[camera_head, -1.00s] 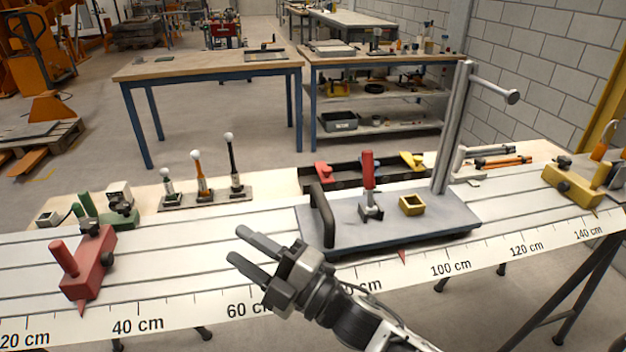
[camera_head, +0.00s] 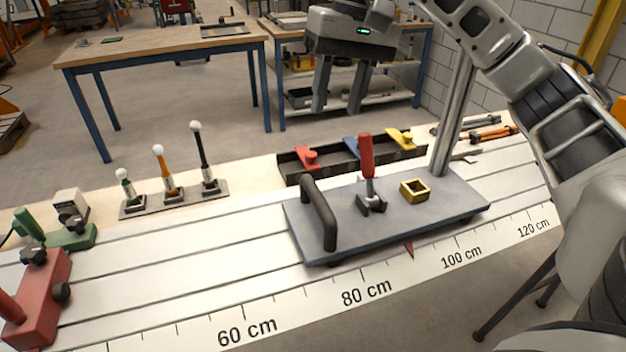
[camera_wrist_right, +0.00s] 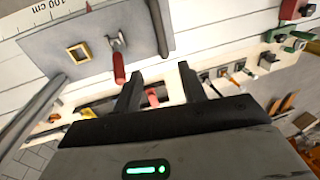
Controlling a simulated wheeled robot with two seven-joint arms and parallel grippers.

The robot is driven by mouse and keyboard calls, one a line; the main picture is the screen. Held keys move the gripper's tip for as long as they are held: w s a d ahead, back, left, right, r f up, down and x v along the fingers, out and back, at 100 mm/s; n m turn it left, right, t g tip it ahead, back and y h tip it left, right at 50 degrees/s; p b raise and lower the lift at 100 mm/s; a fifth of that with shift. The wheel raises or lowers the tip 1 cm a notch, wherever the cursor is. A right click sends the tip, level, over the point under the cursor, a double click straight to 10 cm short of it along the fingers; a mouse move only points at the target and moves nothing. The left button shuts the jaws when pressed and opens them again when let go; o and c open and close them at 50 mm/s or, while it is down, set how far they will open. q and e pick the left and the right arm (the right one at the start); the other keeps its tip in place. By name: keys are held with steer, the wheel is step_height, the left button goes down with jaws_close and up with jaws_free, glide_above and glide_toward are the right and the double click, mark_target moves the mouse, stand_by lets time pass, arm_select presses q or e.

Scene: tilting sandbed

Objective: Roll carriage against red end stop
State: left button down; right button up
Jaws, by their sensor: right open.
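The carriage (camera_head: 410,215) is a grey plate on the pale slotted rail, with a black arched handle (camera_head: 318,212) at its left end. A red-handled clamp (camera_head: 367,160), a yellow square socket (camera_head: 414,189) and a tall grey post (camera_head: 452,125) stand on it. Its red pointer is near 90 cm. The red end stop (camera_head: 38,300) is at far left, well apart from the carriage. My right gripper (camera_head: 338,108) is open and empty, fingers down, above and behind the carriage. The wrist view shows its fingers (camera_wrist_right: 160,82) spread, with the carriage plate (camera_wrist_right: 95,35) beyond. My left gripper is out of view.
A dark tray (camera_head: 350,160) with red, blue and yellow pieces lies behind the carriage. Several ball-topped levers (camera_head: 165,175) and a green clamp (camera_head: 70,235) stand behind the rail at left. The rail between end stop and carriage is clear.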

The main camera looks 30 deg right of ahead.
mark_target(315, 189)
steer(key=a+f, duration=0.1)
steer(key=f, duration=0.4)
steer(key=a+f+b, duration=0.1)
steer(key=f, duration=0.4)
steer(key=a+f+b, duration=0.1)
steer(key=f, duration=0.4)
steer(key=shift+w, duration=0.35)
jaws_close()
